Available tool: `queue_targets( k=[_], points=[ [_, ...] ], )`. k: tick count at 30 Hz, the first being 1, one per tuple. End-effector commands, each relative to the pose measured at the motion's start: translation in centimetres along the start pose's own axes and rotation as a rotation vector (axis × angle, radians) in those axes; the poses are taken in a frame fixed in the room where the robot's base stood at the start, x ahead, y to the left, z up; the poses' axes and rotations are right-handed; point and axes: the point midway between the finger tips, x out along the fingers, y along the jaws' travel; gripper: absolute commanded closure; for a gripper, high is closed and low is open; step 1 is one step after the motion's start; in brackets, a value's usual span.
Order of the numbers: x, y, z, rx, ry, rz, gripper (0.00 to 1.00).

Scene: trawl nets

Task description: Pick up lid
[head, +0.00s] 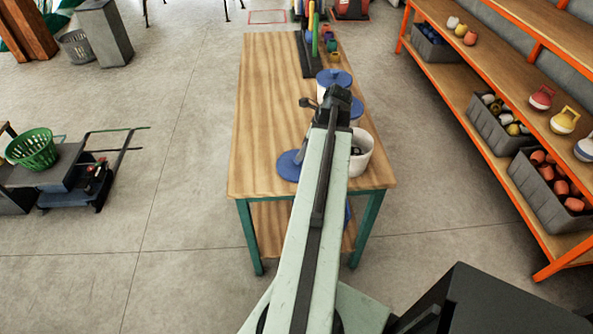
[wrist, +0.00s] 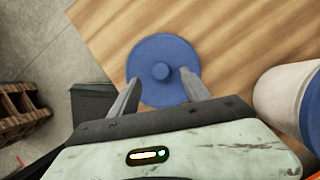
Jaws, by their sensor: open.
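A round blue lid (wrist: 162,72) with a small knob in its middle lies flat on the wooden table (wrist: 110,30) in the wrist view. My gripper (wrist: 160,88) is open, with one finger on either side of the lid's near part in the picture; I cannot tell its height above it. In the head view the lid (head: 289,166) lies near the table's front left, partly hidden by my arm. My gripper (head: 322,100) in the head view is seen from behind, its fingers mostly hidden.
A white open container (head: 362,152) stands right of my arm. White containers with blue lids (head: 334,78) stand behind it. A dark rack with coloured posts (head: 308,50) is at the table's far end. The table's left side is clear. Orange shelves (head: 470,65) stand at right.

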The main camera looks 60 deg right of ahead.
Motion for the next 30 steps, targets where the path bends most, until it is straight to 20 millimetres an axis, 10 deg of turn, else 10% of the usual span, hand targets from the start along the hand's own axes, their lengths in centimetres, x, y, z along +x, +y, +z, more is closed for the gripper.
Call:
queue_targets(
  k=[10,17,24,30],
  points=[
    [5.1,-0.1,-0.7,0.0,0.001,0.0,0.45],
    [5.0,-0.1,-0.4,0.0,0.001,0.0,0.45],
    [5.0,-0.1,-0.4,0.001,0.001,-0.001,1.0],
    [5.0,-0.1,-0.5,0.001,0.0,-0.001,1.0]
  ],
)
